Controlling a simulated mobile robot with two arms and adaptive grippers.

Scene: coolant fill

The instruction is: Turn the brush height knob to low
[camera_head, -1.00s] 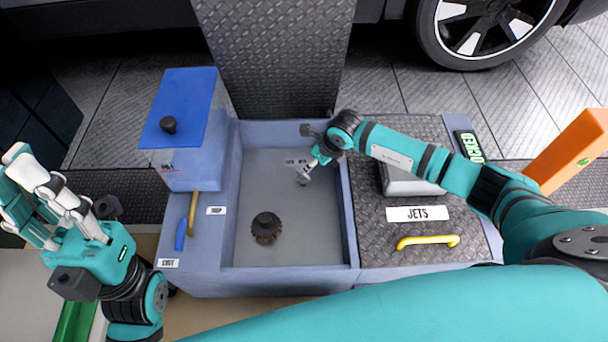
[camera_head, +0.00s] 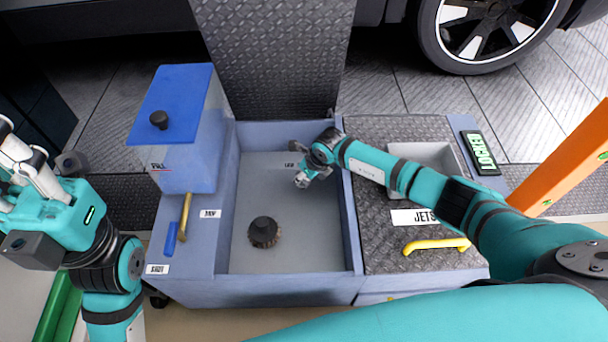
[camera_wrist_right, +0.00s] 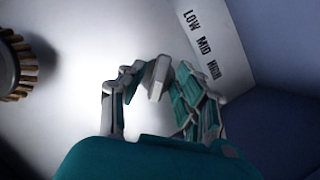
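The brush height label (camera_wrist_right: 203,46), reading LOW, MID, HIGH, is on the basin floor by its right wall; it is partly hidden in the head view. My right gripper (camera_head: 303,181) is low in the basin beside this label. In the right wrist view its fingers (camera_wrist_right: 160,92) curl inward just below the label, with a gap between their bases. A pale grey block shows between the fingertips; I cannot tell whether it is the knob or a fingertip, so the knob's setting is unclear. My left gripper (camera_head: 22,165) is empty, fingers spread, partly cut off at the left edge.
A round dark brush (camera_head: 264,232) stands on the basin floor, left of my right gripper. A blue-lidded tank (camera_head: 183,130) is at the left with a brass lever (camera_head: 184,216). A yellow handle (camera_head: 436,246) and the JETS label are at the right. The basin walls surround my right gripper.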

